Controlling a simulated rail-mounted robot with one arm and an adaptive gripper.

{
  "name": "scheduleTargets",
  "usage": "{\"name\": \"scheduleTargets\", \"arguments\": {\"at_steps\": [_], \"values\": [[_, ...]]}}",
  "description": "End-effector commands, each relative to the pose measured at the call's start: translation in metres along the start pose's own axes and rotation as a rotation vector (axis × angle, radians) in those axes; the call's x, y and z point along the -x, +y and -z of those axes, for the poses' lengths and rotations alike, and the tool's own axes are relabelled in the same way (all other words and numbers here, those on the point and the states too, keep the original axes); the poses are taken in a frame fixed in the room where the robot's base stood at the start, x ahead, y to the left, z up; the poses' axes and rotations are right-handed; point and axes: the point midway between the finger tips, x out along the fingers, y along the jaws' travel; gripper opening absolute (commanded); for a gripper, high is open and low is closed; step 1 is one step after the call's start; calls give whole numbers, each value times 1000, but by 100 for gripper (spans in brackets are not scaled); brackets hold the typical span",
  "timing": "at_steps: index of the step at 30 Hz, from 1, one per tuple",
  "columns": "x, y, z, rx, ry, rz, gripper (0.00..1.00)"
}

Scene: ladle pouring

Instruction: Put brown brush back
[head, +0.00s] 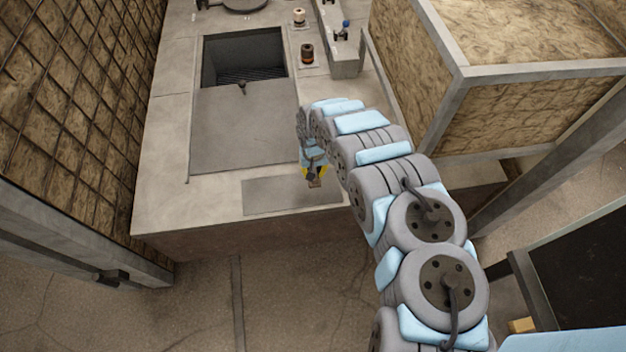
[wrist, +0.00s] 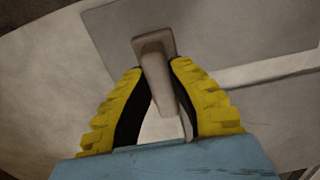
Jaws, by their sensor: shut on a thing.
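My gripper (head: 314,172) has yellow fingers and hangs over the front part of the grey worktop. In the wrist view my gripper (wrist: 158,66) is shut on a greyish-brown brush (wrist: 160,80), with a finger on each side of its handle. The brush's wider, block-like end (wrist: 153,43) points away from the gripper. In the head view only a small brown end of the brush (head: 315,183) shows below the fingers. I cannot tell whether it touches the surface beneath.
A dark rectangular opening (head: 224,62) with a grate lies behind a flat grey plate (head: 243,125). Another flat plate (head: 265,197) lies near the front edge. Two small brown, round items (head: 307,53) (head: 299,16) stand right of the opening, beside a raised ledge (head: 346,62). Mesh-covered walls flank the worktop.

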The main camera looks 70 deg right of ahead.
Motion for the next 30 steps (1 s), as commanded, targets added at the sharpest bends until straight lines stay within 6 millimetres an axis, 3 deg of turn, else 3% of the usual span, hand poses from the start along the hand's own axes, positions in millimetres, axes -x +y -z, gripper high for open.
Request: {"name": "scheduleTargets", "arguments": {"at_steps": [5,15,28,29,30], "values": [[-12,-4,-8,-1,-4,0,0],[-38,-4,-7,-2,-2,1,0],[-42,-4,-7,-1,-2,0,0],[-42,-4,-7,-1,-2,0,25],[-41,-4,-7,-1,-2,0,37]]}}
